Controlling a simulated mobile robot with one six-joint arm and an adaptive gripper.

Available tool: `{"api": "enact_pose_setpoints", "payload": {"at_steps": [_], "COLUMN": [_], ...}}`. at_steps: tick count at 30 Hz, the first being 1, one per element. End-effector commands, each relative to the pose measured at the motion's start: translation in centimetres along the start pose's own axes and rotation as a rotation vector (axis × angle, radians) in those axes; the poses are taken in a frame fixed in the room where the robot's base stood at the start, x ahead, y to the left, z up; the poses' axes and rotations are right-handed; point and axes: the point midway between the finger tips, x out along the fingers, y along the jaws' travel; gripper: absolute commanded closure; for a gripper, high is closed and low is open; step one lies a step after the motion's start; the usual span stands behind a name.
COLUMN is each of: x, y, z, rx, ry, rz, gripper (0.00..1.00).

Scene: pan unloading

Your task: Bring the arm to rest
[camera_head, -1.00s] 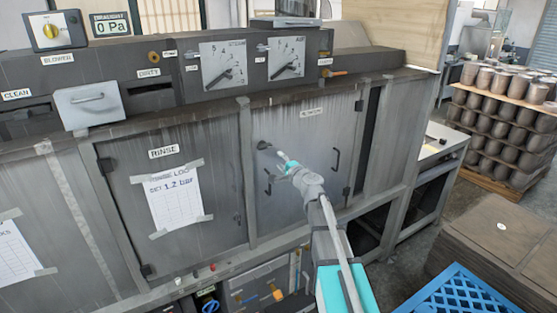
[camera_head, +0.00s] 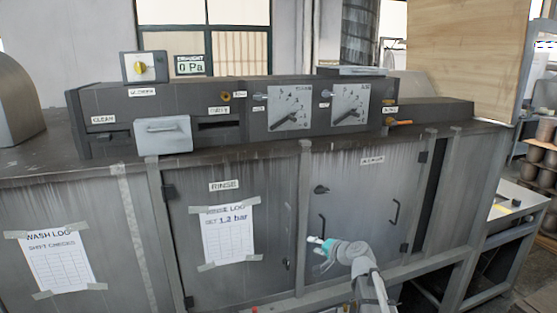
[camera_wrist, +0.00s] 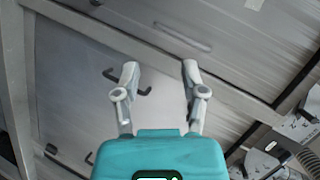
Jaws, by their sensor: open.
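My gripper (camera_head: 319,243) is in front of the grey right-hand cabinet door (camera_head: 370,195) in the head view, at the end of my arm reaching up from the lower right. In the wrist view, the two fingers of my gripper (camera_wrist: 160,75) stand apart with nothing between them. A dark bracket-shaped handle (camera_wrist: 128,82) shows just behind the left finger, and I cannot tell how far off it is. The door is shut, and a dark handle (camera_head: 395,212) shows on its right side.
The rinse door (camera_head: 240,275) with a taped log sheet (camera_head: 229,236) is left of the gripper. Above are two dial panels (camera_head: 291,107), a blower box (camera_head: 145,66) and a "0 Pa" display (camera_head: 190,65). A bench (camera_head: 515,198) stands at the right, with stacked pots (camera_head: 548,160) beyond.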

Motion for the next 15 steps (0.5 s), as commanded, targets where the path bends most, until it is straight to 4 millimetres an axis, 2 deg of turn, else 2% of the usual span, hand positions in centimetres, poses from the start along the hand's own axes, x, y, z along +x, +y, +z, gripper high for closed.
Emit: {"api": "enact_pose_setpoints", "payload": {"at_steps": [1,6,11,15], "x": [-0.2,-1.4,-3.5,-6.0], "y": [1.2,4.9,8.8,12.1], "z": [2.0,7.3,11.6,14.6], "rx": [-0.042,-0.179,-0.289,-0.37], "ry": [-0.046,-0.207,-0.353,-0.473], "rz": [0.041,0.205,0.375,0.537], "gripper": [0.46,0.46,0.46,0.46]}}
